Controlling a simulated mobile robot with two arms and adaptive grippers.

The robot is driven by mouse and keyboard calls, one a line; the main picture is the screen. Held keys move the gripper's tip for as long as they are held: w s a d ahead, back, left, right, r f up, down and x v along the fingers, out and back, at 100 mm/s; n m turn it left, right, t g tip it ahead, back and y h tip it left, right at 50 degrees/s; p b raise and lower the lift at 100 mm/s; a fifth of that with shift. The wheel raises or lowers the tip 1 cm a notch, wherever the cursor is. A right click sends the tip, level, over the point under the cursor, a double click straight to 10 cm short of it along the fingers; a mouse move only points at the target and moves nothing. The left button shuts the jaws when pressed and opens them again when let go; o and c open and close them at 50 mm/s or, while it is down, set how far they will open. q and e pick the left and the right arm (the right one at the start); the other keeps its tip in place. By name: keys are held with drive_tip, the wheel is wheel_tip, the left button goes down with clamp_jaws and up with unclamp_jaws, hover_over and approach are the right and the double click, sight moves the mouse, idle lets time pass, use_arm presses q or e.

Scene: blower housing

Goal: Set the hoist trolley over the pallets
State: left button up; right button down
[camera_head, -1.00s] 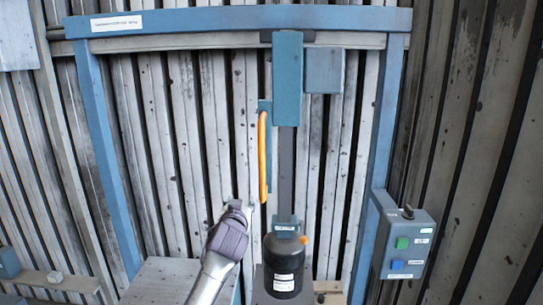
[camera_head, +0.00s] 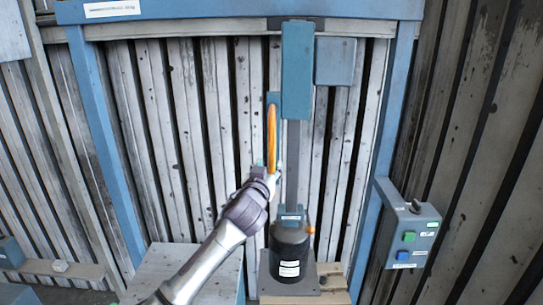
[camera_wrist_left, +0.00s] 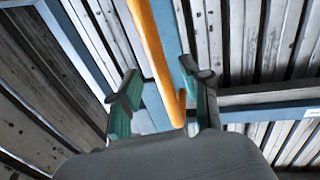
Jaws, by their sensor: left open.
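The hoist trolley (camera_head: 297,70) is a teal box under the blue overhead beam (camera_head: 240,10), with a dark mast going down from it. A vertical orange handle (camera_head: 271,140) is at the left of the mast. A black cylindrical housing (camera_head: 289,255) with a white label is at the mast's foot, over a wooden pallet (camera_head: 325,298). My left gripper (camera_head: 270,172) is at the handle's lower end. In the left wrist view its open fingers (camera_wrist_left: 163,98) lie either side of the orange handle (camera_wrist_left: 158,60); contact is not clear. My right gripper is not in view.
A pale-topped block (camera_head: 165,262) stands left of the pallet. A corrugated wall is close behind the frame.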

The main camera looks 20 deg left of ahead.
sight(271, 162)
use_arm(q)
drive_tip(key=w, duration=0.3)
drive_tip(key=shift+w+r+p, duration=0.1)
drive_tip(key=shift+w+p, duration=0.15)
drive_tip(key=shift+p, duration=0.1)
drive_tip(key=shift+w+a, duration=0.1)
drive_tip(key=shift+w, duration=0.35)
clamp_jaws()
